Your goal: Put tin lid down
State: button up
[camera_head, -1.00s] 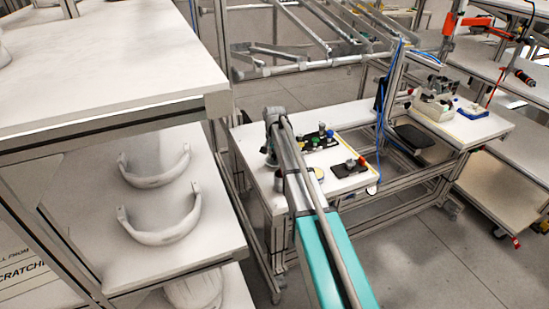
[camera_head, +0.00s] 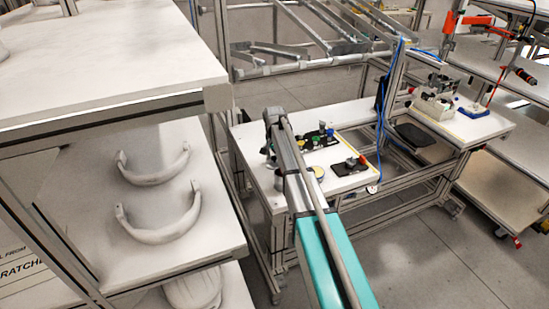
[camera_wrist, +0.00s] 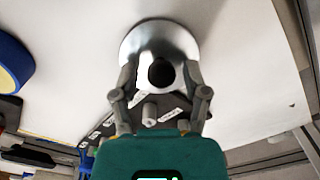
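In the wrist view a round, shiny metal tin lid (camera_wrist: 146,48) with a black knob (camera_wrist: 161,72) at its centre lies in front of my gripper (camera_wrist: 160,72). The two fingers are spread on either side of the knob, with a visible gap on both sides, and their tips overlap the lid's disc. The gripper looks open. I cannot tell whether the lid rests fully on the white table top (camera_wrist: 245,75). In the head view my arm hides the gripper and the lid.
A black board with white labels (camera_wrist: 178,113) lies just below the lid in the wrist view; a blue round object (camera_wrist: 12,60) is at left. In the head view, the white workbench (camera_head: 256,150) holds several small parts. A shelf with curved white shells (camera_head: 160,232) stands left.

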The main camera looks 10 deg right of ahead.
jog(key=shift+r, duration=0.2)
dwell(0.3)
notch_tip(320, 180, up, 13)
jog(key=p, duration=1.3)
dwell(0.8)
